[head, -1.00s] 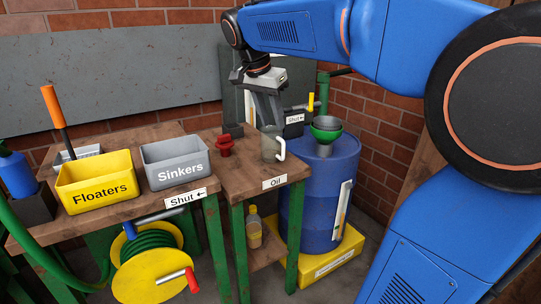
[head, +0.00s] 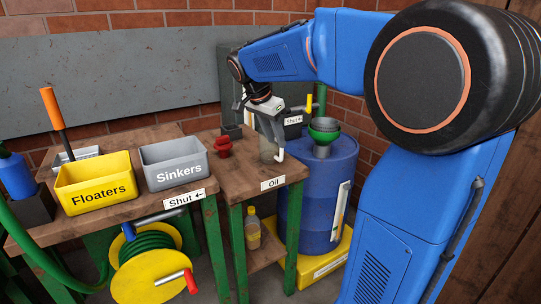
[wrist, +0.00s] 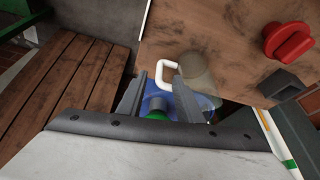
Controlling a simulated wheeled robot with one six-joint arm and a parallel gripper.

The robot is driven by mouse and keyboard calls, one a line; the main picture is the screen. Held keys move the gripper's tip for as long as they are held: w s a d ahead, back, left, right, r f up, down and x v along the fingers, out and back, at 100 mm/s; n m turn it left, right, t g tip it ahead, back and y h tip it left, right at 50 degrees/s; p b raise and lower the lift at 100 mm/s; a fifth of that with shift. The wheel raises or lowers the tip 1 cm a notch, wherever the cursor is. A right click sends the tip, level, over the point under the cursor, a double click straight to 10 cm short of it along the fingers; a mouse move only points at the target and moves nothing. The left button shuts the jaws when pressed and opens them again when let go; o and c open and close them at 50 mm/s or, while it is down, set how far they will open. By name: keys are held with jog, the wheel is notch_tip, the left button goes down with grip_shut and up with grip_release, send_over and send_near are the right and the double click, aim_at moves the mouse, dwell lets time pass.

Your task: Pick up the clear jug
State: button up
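The clear jug (head: 267,152) stands upright on the wooden table above the Oil label, its white handle (head: 280,155) facing right. In the wrist view the see-through jug (wrist: 197,78) stands near the table edge with its white handle (wrist: 160,66) toward my fingers. My gripper (head: 277,143) is at the handle side of the jug in the head view and partly covers it. In the wrist view my gripper (wrist: 160,80) is open, with the handle showing between the fingertips. I cannot tell whether a finger touches it.
A red knob (head: 223,146) stands left of the jug. A blue barrel (head: 320,190) with a green funnel (head: 323,130) stands close on the right. A grey Sinkers bin (head: 178,163) and yellow Floaters bin (head: 96,182) stand on the left table.

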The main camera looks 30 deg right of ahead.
aim_at(280, 161)
jog(key=shift+x, duration=3.45)
grip_shut()
